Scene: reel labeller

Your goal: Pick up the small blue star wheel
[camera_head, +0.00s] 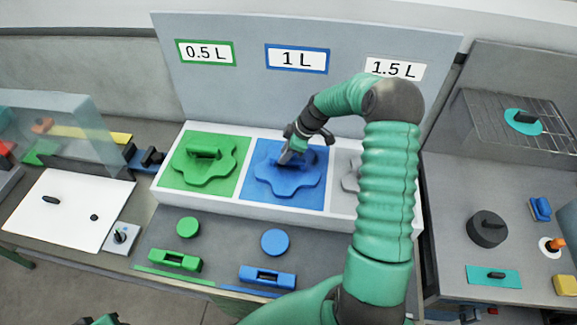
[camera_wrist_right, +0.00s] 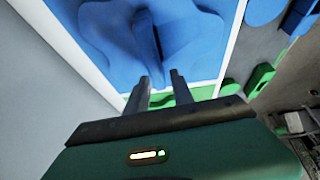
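The blue star wheel (camera_head: 290,178) lies flat on the blue square of the white tray, under the 1 L sign. It has a raised bar handle on top and fills the upper part of the wrist view (camera_wrist_right: 105,35). My right gripper (camera_head: 289,154) is right at the handle, covering part of it. In the wrist view its two fingers (camera_wrist_right: 160,82) stand apart, with the end of the blue handle showing between their tips. I cannot tell whether they touch it. Only a bit of my left gripper (camera_head: 98,320) shows at the bottom edge.
The white tray (camera_head: 240,212) also holds a green star wheel (camera_head: 203,162) and a grey one (camera_head: 350,180), partly behind my right arm. In front are a green disc (camera_head: 187,227), a blue disc (camera_head: 274,242), and green (camera_head: 175,261) and blue handled blocks (camera_head: 267,277). A panel (camera_head: 225,85) stands behind.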

